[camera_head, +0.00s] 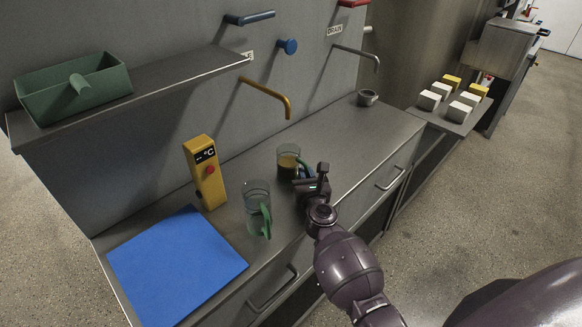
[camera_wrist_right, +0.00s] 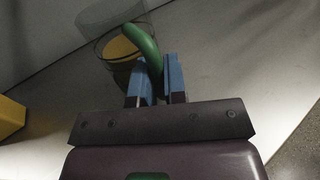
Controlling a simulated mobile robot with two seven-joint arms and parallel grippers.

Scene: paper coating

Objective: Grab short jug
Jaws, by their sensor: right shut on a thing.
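The short jug (camera_head: 288,158) is clear with amber liquid inside and stands on the steel counter. It also shows in the wrist view (camera_wrist_right: 112,50), with its green handle between the fingers. My right gripper (camera_head: 303,177) is at the jug's right side, its blue fingertips (camera_wrist_right: 160,75) shut on the handle. Part of the handle is hidden by the gripper in the head view. A second, taller-looking clear jug (camera_head: 256,190) with a green handle stands nearer, to the left. My left gripper is not in view.
A yellow temperature device (camera_head: 205,172) and a blue mat (camera_head: 175,265) are at the left of the counter. An orange tap (camera_head: 268,95) hangs behind the jugs. A small grey cup (camera_head: 367,98) stands at the far end; the counter (camera_head: 345,135) between is clear.

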